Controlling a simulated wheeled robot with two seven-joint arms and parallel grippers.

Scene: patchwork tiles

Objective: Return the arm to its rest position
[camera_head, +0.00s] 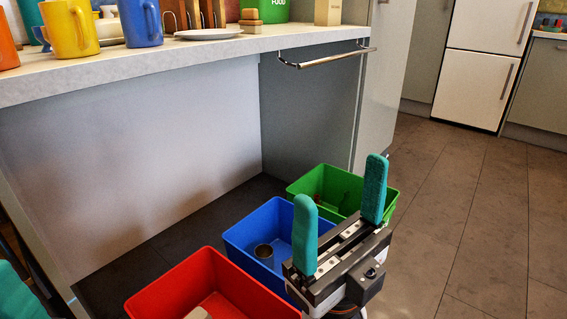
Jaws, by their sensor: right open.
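My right gripper (340,182) is open, with its two teal fingers pointing up and wide apart. Nothing is between the fingers. It stands in front of the blue bin and the green bin, hiding part of both. At the bottom left corner, teal parts that look like my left gripper (14,294) show only in part, so its jaws cannot be judged.
A red bin (172,302), a blue bin (238,238) holding a small round container (264,251), and a green bin (312,184) stand below the counter (200,58). Mugs and a white plate (207,34) sit on it. A towel bar (325,60) juts out. Floor at right is clear.

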